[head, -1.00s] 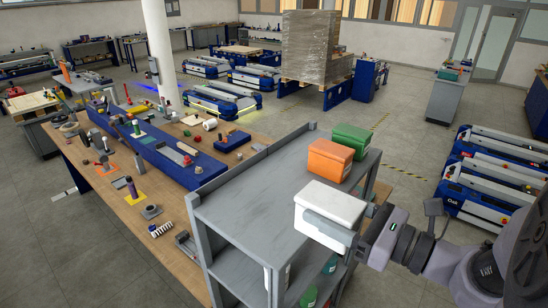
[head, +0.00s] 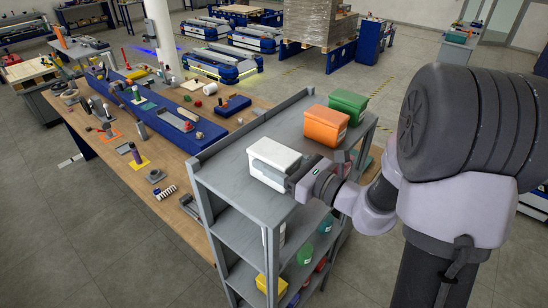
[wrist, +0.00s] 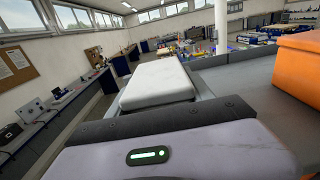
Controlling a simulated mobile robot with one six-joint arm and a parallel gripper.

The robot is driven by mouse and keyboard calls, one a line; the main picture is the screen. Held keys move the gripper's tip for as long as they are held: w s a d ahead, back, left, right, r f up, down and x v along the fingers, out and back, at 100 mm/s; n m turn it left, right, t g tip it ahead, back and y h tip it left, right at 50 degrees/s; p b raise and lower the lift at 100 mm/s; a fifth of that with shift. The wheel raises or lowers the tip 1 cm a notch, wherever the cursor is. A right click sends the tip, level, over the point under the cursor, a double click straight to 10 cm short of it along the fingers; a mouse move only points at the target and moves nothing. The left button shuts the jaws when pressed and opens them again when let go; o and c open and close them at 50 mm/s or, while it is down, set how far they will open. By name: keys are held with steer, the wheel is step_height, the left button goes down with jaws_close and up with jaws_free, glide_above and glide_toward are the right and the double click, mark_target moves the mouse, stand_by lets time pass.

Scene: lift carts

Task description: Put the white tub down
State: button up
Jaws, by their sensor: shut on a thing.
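The white tub (head: 276,155) is at the top shelf of the grey cart (head: 222,171), near its front right edge. It looks upright and level; I cannot tell if its base touches the shelf. My gripper (head: 269,172) is shut on the tub from the right, with one grey finger along its near side. In the wrist view the white tub (wrist: 158,80) shows its flat lid just beyond my gripper. The tub's far side and base are hidden.
An orange tub (head: 325,127) and a green tub (head: 348,105) stand behind the white tub on the same shelf. The left part of the shelf is clear. Lower shelves hold a yellow tub (head: 270,285) and other items. A workbench (head: 150,180) with tools adjoins on the left.

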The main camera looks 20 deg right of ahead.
steer(key=shift+s+f, duration=0.15)
steer(key=o, duration=1.7)
steer(key=shift+o, duration=0.2)
steer(key=shift+r, duration=0.25)
steer(key=b+v, duration=0.2)
steer(key=v, duration=1)
